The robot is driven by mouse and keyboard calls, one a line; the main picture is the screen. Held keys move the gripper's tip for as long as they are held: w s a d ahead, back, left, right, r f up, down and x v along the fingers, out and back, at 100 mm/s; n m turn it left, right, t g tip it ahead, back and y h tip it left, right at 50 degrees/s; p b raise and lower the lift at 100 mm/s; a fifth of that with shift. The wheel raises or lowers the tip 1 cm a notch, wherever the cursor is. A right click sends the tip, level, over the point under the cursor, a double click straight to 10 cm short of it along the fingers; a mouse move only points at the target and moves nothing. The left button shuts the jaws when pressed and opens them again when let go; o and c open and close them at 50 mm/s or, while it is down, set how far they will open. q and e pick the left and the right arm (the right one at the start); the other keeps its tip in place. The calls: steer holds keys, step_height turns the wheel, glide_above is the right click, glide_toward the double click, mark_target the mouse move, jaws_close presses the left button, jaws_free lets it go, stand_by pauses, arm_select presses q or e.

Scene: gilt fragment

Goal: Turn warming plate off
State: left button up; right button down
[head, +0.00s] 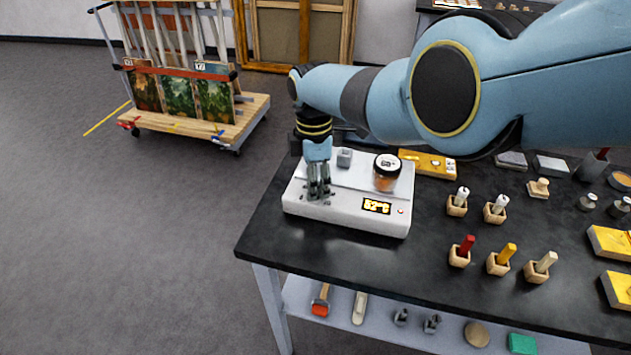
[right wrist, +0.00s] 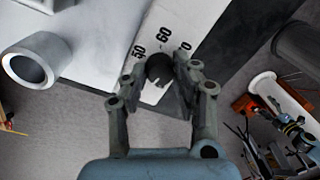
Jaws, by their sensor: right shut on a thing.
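The white warming plate (head: 347,208) sits at the left end of the black table in the head view. Its display (head: 377,206) is lit orange and seems to read 62 °C, with a small red light (head: 401,211) beside it. A jar with amber contents (head: 386,177) and a small grey cup (head: 344,158) stand on its top. My right gripper (head: 319,194) is over the plate's front left part. In the right wrist view, the gripper (right wrist: 161,75) is shut on a dark knob (right wrist: 158,68) beside printed numbers, including 50 and 60. My left gripper is not in view.
Wooden holders with coloured sticks (head: 502,259) stand on the black table (head: 430,274) to the right. A yellow board (head: 429,164) lies behind the plate. A wheeled cart with paintings (head: 196,124) stands on the floor at the back left. The lower shelf (head: 380,325) holds several tools.

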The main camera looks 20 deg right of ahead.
steer(key=n, duration=0.4)
steer(key=shift+n, duration=0.3)
steer(key=shift+s+n+h+p, duration=0.1)
steer(key=shift+n+h+p, duration=0.35)
steer(key=shift+n, duration=2.05)
steer(key=c, duration=1)
jaws_free()
steer(key=shift+a, duration=0.1)
steer(key=shift+c, duration=0.2)
steer(key=shift+r, duration=0.75)
step_height(320, 180, up, 10)
steer(key=shift+w+a+r, duration=0.2)
steer(key=shift+w+a, duration=0.05)
